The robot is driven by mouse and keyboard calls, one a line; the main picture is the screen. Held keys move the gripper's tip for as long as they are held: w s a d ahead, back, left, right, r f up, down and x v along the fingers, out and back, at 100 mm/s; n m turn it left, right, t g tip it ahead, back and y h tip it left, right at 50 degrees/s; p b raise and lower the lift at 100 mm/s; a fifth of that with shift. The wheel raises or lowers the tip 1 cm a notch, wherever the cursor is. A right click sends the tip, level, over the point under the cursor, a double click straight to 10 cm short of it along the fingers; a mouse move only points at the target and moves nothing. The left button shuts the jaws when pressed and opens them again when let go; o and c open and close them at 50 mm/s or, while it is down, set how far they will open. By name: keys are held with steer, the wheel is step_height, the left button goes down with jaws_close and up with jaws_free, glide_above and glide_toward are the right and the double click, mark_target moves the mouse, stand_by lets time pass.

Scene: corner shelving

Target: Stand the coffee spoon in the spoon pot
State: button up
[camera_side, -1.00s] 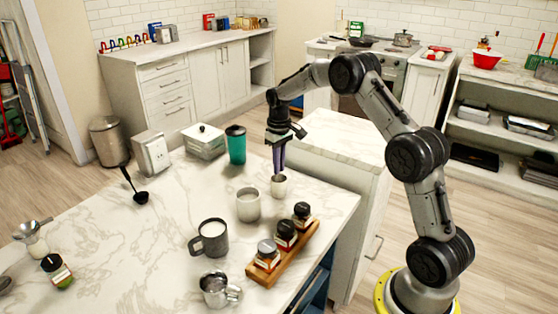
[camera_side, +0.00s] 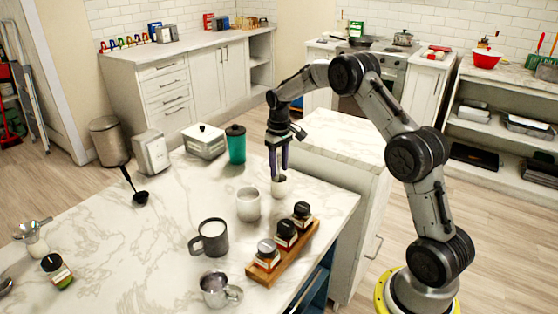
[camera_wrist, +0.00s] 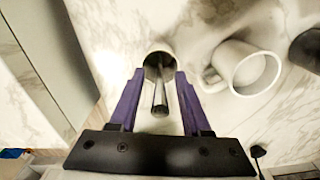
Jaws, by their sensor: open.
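The coffee spoon (camera_wrist: 160,97) shows in the wrist view as a dark, shiny handle. It stands in the spoon pot (camera_wrist: 153,52), with its handle end pointing up toward the camera. My gripper (camera_wrist: 157,75) is open, with one purple finger on each side of the handle and a gap to both. In the side view, my gripper (camera_side: 278,176) points straight down at the small pale spoon pot (camera_side: 280,188) on the marble counter. The fingers hide part of the pot there, and I cannot make out the spoon. Its lower end is hidden inside the pot.
A white mug (camera_side: 248,205) stands close to the pot. A wooden rack (camera_side: 284,255) of jars, a dark mug (camera_side: 211,238) and a metal jug (camera_side: 215,289) are nearer the front. A teal tumbler (camera_side: 236,146) stands behind. The counter's left middle is mostly clear.

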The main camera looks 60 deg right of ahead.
step_height(320, 180, up, 14)
steer(key=shift+f, duration=0.1)
stand_by(0.4)
stand_by(0.6)
steer(key=a+r+t, duration=0.1)
steer(key=a+r, duration=0.3)
steer(key=r, duration=0.3)
steer(key=s+a+r+n+t, duration=0.1)
steer(key=s+a+r, duration=0.4)
steer(key=s+a, duration=0.15)
steer(key=s+a+r+n+t, duration=0.1)
steer(key=s+a+r+t, duration=0.1)
steer(key=s+a+r, duration=0.4)
steer(key=s+a+f+n+t, duration=0.1)
steer(key=s+a+f, duration=0.15)
steer(key=s, duration=0.45)
steer(key=s+a+f, duration=0.1)
steer(key=s+f, duration=0.2)
steer(key=s, duration=0.4)
steer(key=s+f, duration=0.5)
steer(key=f, duration=0.3)
steer(key=shift+s+a+f+m+t, duration=0.2)
steer(key=shift+f+m+t, duration=0.1)
steer(key=shift+m, duration=0.1)
